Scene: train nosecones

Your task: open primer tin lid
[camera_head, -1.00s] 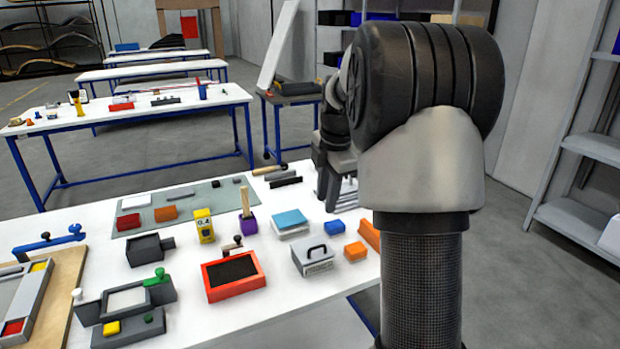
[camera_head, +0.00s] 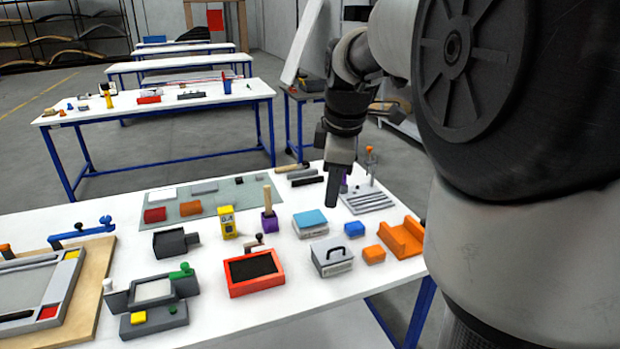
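Neither carries a label I can read, so I cannot tell for sure which is the primer tin; both tops look closed. My gripper (camera_head: 332,195) points down above the table, behind and above these boxes and apart from them. Its dark fingers are seen nearly edge-on, so the gap between them is hidden. No held object shows.
A red-framed tray (camera_head: 255,272), a blue block (camera_head: 354,229), an orange block (camera_head: 374,254) and an orange holder (camera_head: 402,238) surround the boxes. A grey slotted rack (camera_head: 368,202) stands right of my gripper. A yellow container (camera_head: 227,222) and purple holder (camera_head: 269,222) stand left.

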